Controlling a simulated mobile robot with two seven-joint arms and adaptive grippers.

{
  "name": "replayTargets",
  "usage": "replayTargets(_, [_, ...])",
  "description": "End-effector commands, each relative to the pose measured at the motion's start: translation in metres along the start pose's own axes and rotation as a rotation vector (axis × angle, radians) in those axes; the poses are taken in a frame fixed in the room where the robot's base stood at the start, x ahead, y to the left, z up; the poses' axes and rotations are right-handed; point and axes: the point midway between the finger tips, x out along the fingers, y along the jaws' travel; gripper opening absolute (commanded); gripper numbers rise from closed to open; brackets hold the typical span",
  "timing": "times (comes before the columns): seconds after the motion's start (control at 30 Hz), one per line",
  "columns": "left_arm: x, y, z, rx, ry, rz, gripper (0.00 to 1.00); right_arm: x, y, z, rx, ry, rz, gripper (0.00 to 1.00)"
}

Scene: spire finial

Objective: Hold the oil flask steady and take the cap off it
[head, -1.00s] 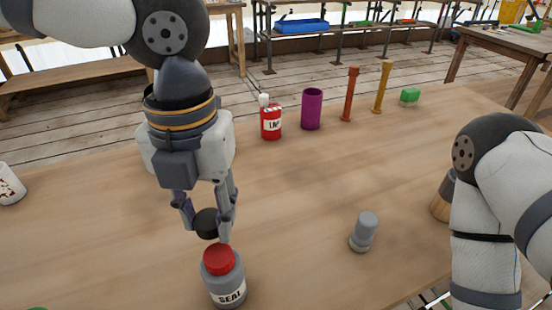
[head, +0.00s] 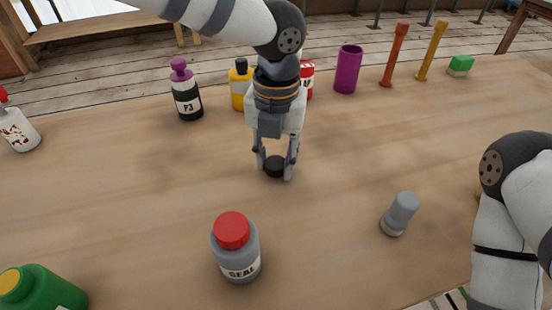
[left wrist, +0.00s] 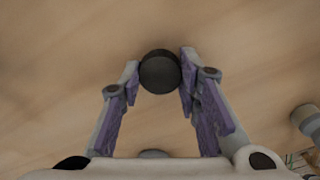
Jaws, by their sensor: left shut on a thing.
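My left gripper (head: 275,172) is shut on a small round black piece, like a cap (head: 275,166), over the middle of the table. In the left wrist view the black cap (left wrist: 160,72) sits between the fingertips (left wrist: 160,75). No container shows under it. No label in view reads oil, so I cannot tell which container is the oil flask. A grey bottle marked SEAL (head: 237,258), with a red cap (head: 232,230) on it, stands in front of the gripper. My right arm is at the right edge; its gripper is out of view.
A small grey cylinder (head: 400,212) stands right of the grey bottle. A green bottle (head: 48,290) is front left. A black P3 bottle (head: 188,105), yellow bottle (head: 240,90) and purple cup (head: 347,72) stand behind. The table's left middle is clear.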

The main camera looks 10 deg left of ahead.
Motion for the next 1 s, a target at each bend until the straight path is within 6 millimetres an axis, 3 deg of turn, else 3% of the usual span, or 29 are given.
replayTargets(0.03, [0.007, 0.0, 0.0, 0.0, 0.002, 0.001, 0.0, 0.001, 0.0, 0.001, 0.0, -0.004, 0.0, 0.7])
replayTargets(0.37, [0.009, 0.0, 0.0, -0.001, -0.002, -0.001, 0.0, 0.0, 0.0, 0.0, 0.0, 0.001, 0.0, 0.7])
replayTargets(0.4, [0.01, 0.0, 0.0, -0.001, -0.003, -0.001, 0.35, 0.0, 0.0, 0.0, 0.0, 0.001, 0.0, 0.7])
replayTargets(0.47, [0.01, 0.0, 0.0, -0.001, -0.003, -0.001, 0.48, 0.0, 0.0, 0.0, 0.0, 0.0, 0.0, 0.7])
replayTargets(0.5, [0.01, 0.0, 0.0, -0.001, -0.002, -0.001, 0.5, 0.0, 0.0, 0.0, 0.0, 0.0, 0.0, 0.7])
replayTargets(0.8, [0.006, 0.0, 0.0, -0.001, -0.003, -0.001, 0.5, 0.001, 0.0, 0.0, 0.0, -0.002, 0.0, 0.7])
replayTargets(0.87, [-0.003, 0.0, 0.001, -0.002, -0.005, -0.001, 0.5, -0.001, 0.0, -0.001, 0.0, 0.002, 0.0, 0.7])
replayTargets(1.0, [-0.042, -0.001, 0.001, -0.002, -0.011, -0.004, 0.5, -0.006, 0.0, -0.003, 0.0, 0.017, -0.001, 0.7])
